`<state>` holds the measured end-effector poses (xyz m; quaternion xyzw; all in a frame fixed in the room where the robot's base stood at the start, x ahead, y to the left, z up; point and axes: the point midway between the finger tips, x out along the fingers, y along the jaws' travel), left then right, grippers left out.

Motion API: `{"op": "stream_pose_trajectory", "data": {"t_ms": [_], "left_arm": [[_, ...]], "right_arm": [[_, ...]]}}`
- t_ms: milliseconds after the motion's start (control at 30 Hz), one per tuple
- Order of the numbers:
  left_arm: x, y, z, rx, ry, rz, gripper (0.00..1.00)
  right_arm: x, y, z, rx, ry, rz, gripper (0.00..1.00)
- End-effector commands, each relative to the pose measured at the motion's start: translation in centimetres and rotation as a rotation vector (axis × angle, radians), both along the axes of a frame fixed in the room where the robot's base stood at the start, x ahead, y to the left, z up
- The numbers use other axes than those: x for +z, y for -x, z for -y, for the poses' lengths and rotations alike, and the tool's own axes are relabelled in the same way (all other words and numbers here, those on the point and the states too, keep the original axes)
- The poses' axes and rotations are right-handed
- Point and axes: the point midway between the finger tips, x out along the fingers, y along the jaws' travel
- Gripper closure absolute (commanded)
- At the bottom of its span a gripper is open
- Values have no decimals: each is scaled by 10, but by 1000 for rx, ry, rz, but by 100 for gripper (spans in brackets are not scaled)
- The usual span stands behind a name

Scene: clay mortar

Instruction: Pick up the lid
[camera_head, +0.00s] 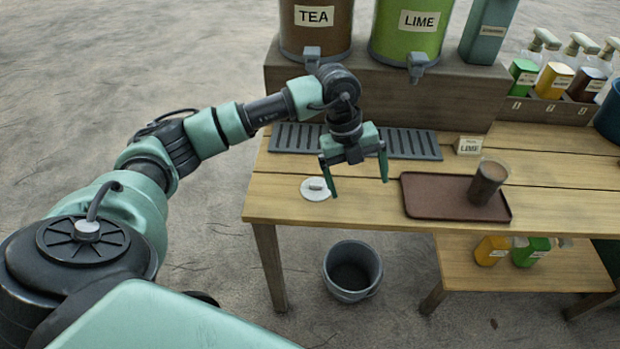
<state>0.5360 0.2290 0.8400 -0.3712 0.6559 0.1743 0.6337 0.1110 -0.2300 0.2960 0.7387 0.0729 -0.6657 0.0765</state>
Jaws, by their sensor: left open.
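The lid (315,190) is a small white disc with a raised grip on top. It lies flat near the left front corner of the wooden table (350,210). My left gripper (358,187) is open and empty, with its two fingers pointing down. In the picture, its left finger is just right of the lid's grip and overlaps the lid's edge; I cannot tell whether they touch. The right finger is over bare table to the right. My right gripper is not in view.
A brown tray (425,200) with a filled cup (486,184) is to the right. Dark drip grates (415,144) lie behind the gripper. Tea (316,38) and lime (408,45) dispensers stand on a raised block. A bucket (352,271) stands on the floor below.

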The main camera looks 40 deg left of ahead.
Motion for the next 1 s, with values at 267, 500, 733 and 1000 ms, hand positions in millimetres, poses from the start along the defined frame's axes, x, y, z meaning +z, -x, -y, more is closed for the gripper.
{"op": "stream_pose_trajectory", "data": {"t_ms": [267,500,733,1000], "left_arm": [[11,5,-101,502,-231,-145,3],[-12,7,-105,535,-245,-155,3],[-42,8,-99,532,-243,-155,3],[-67,7,-99,532,-242,-151,3]], "right_arm": [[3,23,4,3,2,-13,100],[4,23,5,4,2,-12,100],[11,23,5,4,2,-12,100],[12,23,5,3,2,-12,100]]}}
